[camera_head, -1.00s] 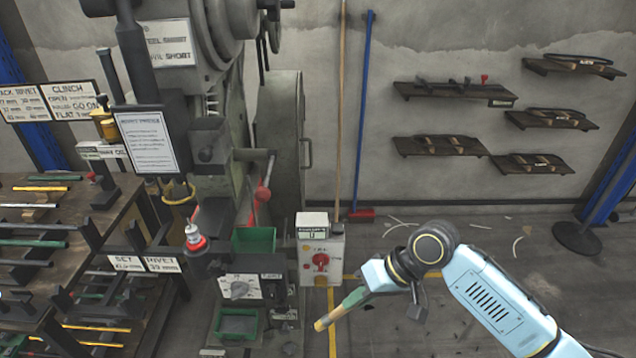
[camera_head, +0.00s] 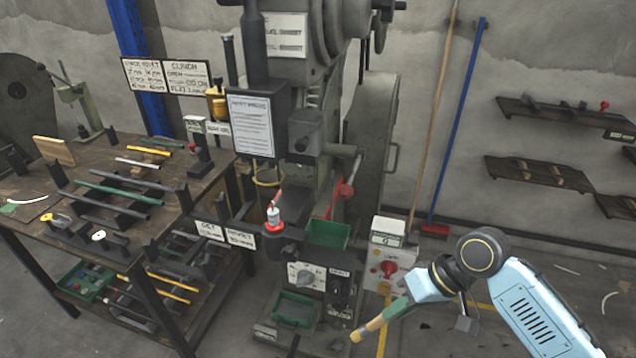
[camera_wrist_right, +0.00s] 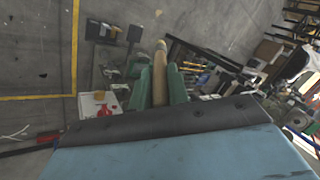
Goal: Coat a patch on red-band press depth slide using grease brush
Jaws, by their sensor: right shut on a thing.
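My right gripper (camera_head: 398,309) is shut on the wooden handle of a tool (camera_head: 368,329), which points down and to the left. In the right wrist view the handle (camera_wrist_right: 160,72) sits between the two green fingers; no bristles can be made out. A large grey press (camera_head: 345,130) stands at the centre, left of the gripper and apart from it. A red ring (camera_head: 272,226) shows around a small fitting at its front. I cannot tell which part is the depth slide. My left gripper is not in view.
A work table (camera_head: 30,180) with rods on holders stands at the left, with a small green press (camera_head: 80,105) behind. A white control box (camera_head: 388,262) with a red knob is close behind the right gripper. A broom (camera_head: 455,130) leans on the wall. Floor at the right is largely clear.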

